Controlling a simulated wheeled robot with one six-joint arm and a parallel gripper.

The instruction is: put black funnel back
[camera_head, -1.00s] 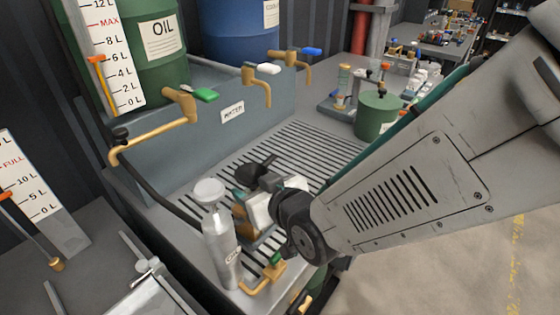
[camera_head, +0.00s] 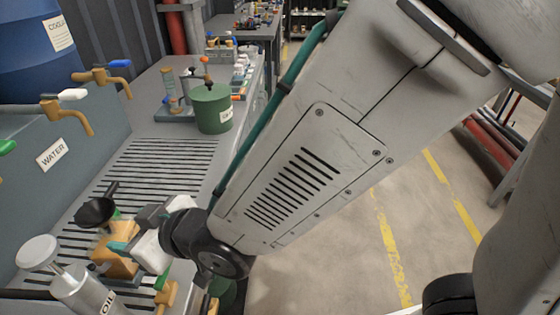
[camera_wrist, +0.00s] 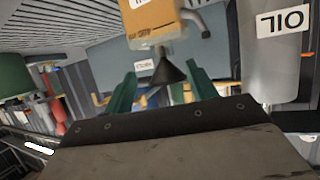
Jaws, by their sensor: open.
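The black funnel (camera_head: 97,211) is at the lower left of the head view, at the top of an orange container (camera_head: 116,262) over the slatted bench top. The wrist view is upside down; there the funnel (camera_wrist: 172,70) shows just beyond my fingertips, by the orange container (camera_wrist: 152,22). My gripper (camera_head: 117,230) is open, its green fingers pointing toward the funnel and container. In the wrist view my gripper (camera_wrist: 162,88) has a finger to each side of the funnel, with no visible grip on it. My wrist hides part of the container.
A silver oil bottle (camera_head: 88,290) with a pale cap stands close to the container, at lower left. Taps (camera_head: 72,112) stick out from the water-labelled trough behind. A green canister (camera_head: 212,108) stands at the back of the bench. Slatted bench top behind the funnel is clear.

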